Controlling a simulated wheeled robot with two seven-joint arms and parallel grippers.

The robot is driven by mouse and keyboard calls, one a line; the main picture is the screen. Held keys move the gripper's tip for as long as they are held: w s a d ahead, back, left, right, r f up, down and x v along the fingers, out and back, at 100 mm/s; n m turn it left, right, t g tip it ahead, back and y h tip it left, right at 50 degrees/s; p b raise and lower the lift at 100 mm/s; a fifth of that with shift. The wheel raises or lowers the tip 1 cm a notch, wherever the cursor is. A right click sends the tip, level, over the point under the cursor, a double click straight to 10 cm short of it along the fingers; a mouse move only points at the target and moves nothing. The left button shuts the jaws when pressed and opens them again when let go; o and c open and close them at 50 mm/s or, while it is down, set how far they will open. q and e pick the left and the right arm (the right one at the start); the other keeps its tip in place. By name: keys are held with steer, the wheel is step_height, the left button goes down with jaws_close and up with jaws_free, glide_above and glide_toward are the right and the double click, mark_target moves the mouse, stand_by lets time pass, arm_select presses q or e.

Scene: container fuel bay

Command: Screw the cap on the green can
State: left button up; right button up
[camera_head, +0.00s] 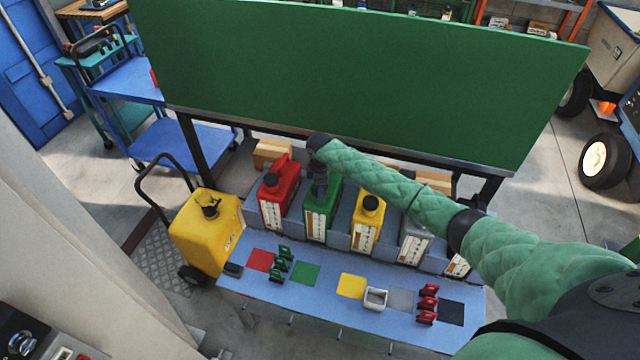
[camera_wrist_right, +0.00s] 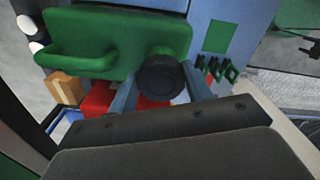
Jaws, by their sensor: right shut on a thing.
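The green can (camera_head: 318,213) stands in the row of cans on the blue bench, between the red can and a yellow can. My right gripper (camera_head: 319,185) reaches down over its top from the right. In the right wrist view the green can (camera_wrist_right: 115,38) shows from above with its handle. My right gripper (camera_wrist_right: 160,85) is shut on a round black cap (camera_wrist_right: 162,76), one finger on each side. The cap is at the can's neck; I cannot tell whether it is seated on the thread. My left gripper is not in view.
The red can (camera_head: 272,208) and yellow can (camera_head: 368,222) stand close on either side. The blue bench (camera_head: 325,290) carries coloured squares, green and red clips and a small white box (camera_head: 376,298). A large green panel (camera_head: 360,70) rises behind. A yellow tank (camera_head: 205,240) stands left.

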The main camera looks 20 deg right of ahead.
steer(key=shift+w+r+m+p, duration=0.15)
steer(key=shift+m+p, duration=0.1)
steer(key=shift+m, duration=0.25)
steer(key=shift+s+r+m+p, duration=0.15)
steer(key=shift+m+p, duration=0.1)
steer(key=shift+m, duration=0.25)
steer(key=shift+w+f+m, duration=0.1)
steer(key=shift+f+m, duration=0.1)
steer(key=shift+m, duration=1.4)
steer(key=m, duration=0.5)
steer(key=shift+r+m, duration=0.1)
steer(key=shift+m, duration=0.2)
steer(key=m, duration=0.4)
steer(key=shift+m, duration=0.3)
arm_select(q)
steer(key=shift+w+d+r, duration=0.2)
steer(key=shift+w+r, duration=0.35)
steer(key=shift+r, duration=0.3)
arm_select(e)
steer(key=m, duration=0.4)
steer(key=shift+w+d+m, duration=0.1)
steer(key=shift+m, duration=0.2)
steer(key=shift+c, duration=0.5)
